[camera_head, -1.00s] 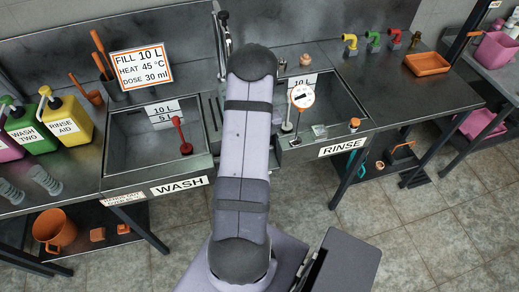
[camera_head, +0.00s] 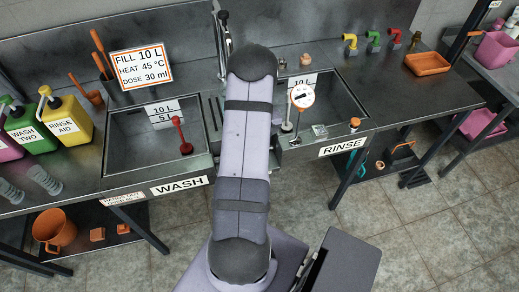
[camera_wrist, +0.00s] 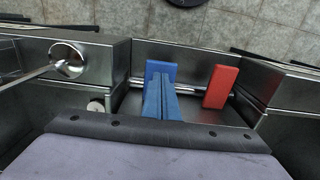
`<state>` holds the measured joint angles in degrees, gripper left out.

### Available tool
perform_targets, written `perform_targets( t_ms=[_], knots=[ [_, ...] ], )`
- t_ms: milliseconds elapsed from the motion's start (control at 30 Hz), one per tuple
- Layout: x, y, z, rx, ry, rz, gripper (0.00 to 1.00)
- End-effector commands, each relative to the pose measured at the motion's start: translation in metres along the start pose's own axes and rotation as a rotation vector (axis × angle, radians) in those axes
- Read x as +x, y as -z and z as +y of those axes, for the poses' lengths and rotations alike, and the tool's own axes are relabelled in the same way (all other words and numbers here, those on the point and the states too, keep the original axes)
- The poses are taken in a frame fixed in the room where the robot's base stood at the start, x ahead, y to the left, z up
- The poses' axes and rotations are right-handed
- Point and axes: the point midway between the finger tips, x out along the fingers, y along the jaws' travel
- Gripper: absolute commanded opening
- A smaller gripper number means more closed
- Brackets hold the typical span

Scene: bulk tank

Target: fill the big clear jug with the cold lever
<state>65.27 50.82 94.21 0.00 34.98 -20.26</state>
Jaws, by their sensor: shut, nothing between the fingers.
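In the wrist view, a blue lever (camera_wrist: 161,70) and a red lever (camera_wrist: 221,86) sit side by side in a metal recess, blue left of red. My gripper (camera_wrist: 161,88) shows as two narrow bluish fingers held together, with nothing between them. Their tips overlap the blue lever in the picture; I cannot tell whether they touch it. In the head view my arm covers the middle between the two sinks and hides my gripper and the levers. I do not see a big clear jug in either view.
The wash sink (camera_head: 112,170) is left and the rinse sink (camera_head: 360,116) right of my arm. A round gauge (camera_head: 303,96) stands at the rinse sink. An orange jug (camera_head: 54,230) is under the left counter. An orange tray (camera_head: 428,64) lies on the right counter.

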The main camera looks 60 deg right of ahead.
Motion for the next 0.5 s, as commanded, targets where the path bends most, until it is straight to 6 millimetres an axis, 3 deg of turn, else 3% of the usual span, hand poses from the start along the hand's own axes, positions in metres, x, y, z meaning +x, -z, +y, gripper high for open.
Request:
perform_targets(
  t_ms=[500],
  knots=[
    [0.015, 0.000, 0.000, 0.000, 0.000, 0.000, 0.00]
  ],
)
